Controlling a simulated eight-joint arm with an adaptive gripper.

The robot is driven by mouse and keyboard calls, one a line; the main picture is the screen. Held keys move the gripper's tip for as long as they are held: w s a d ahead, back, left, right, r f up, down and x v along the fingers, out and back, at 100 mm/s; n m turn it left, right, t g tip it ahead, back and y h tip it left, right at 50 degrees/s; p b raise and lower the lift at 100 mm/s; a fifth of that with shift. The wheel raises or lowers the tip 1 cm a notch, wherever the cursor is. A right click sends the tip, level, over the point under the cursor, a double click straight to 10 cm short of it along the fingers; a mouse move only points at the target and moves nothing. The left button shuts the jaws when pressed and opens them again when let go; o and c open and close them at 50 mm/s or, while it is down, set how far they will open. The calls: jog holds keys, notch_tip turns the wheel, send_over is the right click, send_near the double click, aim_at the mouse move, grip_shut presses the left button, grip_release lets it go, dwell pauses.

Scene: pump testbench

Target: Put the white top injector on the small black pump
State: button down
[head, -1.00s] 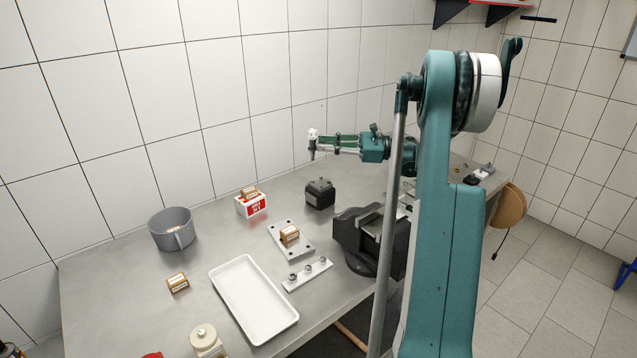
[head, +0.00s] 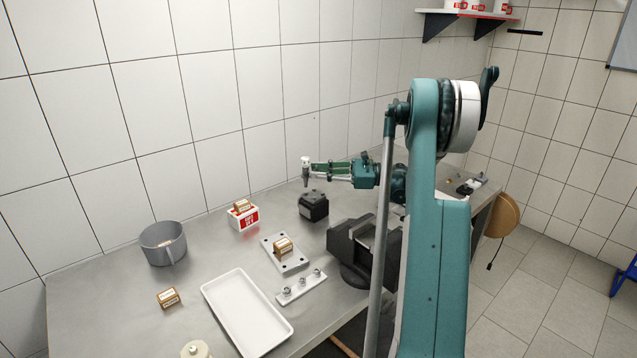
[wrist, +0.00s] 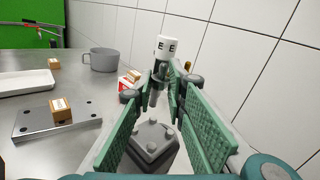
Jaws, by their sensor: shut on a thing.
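The small black pump (head: 313,206) stands on the table near the back wall. In the wrist view its top (wrist: 153,138) shows below and between my fingers, with several light round spots on it. My gripper (head: 318,168) is shut on the white top injector (head: 305,163), which has a white cap and a dark grey lower part. In the wrist view the injector (wrist: 173,47) stands roughly upright at the fingertips, with dark letters on its cap. The injector is above the pump and apart from it.
A dark vise (head: 362,245) stands right of the pump. A metal plate with a small box (head: 284,247), a red-white box (head: 244,218), a grey pot (head: 163,243), a white tray (head: 207,296) and a strip with fittings (head: 301,287) lie to the left and front.

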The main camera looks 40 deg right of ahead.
jog(key=shift+f+b, duration=0.35)
jog(key=shift+f, duration=1.5)
jog(key=shift+f, duration=0.1)
jog(key=c, duration=2.3)
grip_release()
jog(key=p+v, duration=0.1)
jog(key=v, duration=1.1)
jog(key=shift+p, duration=0.4)
